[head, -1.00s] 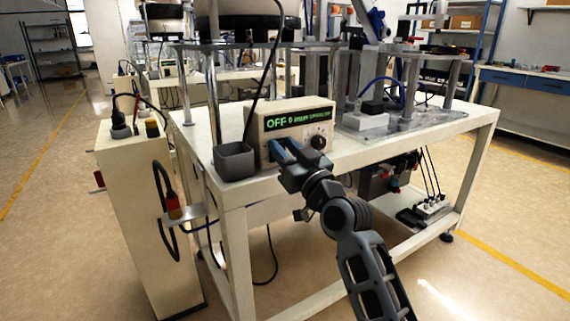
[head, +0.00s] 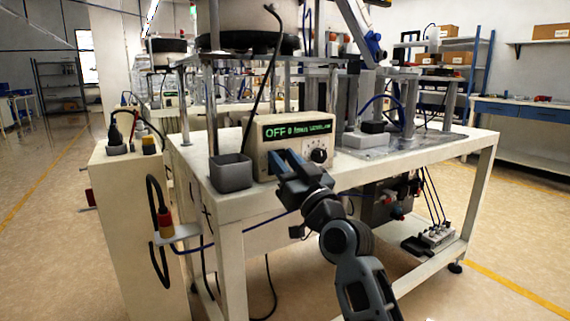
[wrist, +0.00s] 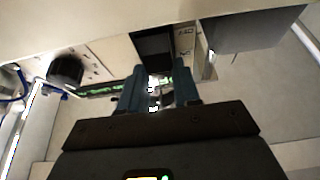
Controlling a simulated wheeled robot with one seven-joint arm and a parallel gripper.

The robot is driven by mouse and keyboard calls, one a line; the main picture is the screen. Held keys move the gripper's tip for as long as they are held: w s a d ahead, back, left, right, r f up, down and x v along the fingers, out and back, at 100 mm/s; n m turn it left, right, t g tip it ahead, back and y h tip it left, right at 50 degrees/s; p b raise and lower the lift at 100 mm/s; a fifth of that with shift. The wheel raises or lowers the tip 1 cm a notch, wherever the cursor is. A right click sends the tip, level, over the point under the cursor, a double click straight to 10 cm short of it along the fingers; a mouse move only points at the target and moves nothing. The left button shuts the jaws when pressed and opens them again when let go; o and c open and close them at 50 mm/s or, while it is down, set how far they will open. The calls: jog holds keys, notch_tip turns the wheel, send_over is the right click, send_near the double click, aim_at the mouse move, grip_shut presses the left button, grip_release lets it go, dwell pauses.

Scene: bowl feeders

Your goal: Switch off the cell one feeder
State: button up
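The feeder controller (head: 258,133) is a cream box on the near edge of the white bench. Its green display (head: 297,130) reads OFF, followed by small text I cannot read. A black knob (head: 319,155) is at its lower right; it also shows in the wrist view (wrist: 66,69). My gripper (head: 283,154) is in front of the panel's lower left, its blue fingers apart with nothing held. In the wrist view, a black rectangular part, seemingly a switch (wrist: 154,48), lies just beyond the gap between the fingertips (wrist: 158,72). Contact cannot be told.
A grey square bin (head: 231,174) stands left of the controller, close to my gripper. A cream cabinet (head: 135,230) with plugs and cables stands left of the bench (head: 400,155). A black cable hangs in front of the bowl feeder (head: 245,20). Floor at right is clear.

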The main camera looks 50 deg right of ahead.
jog(key=o, duration=0.5)
jog(key=shift+c, duration=0.2)
jog(key=v, duration=0.7)
jog(key=shift+s+a, duration=0.15)
jog(key=shift+s, duration=0.2)
jog(key=shift+f, duration=0.15)
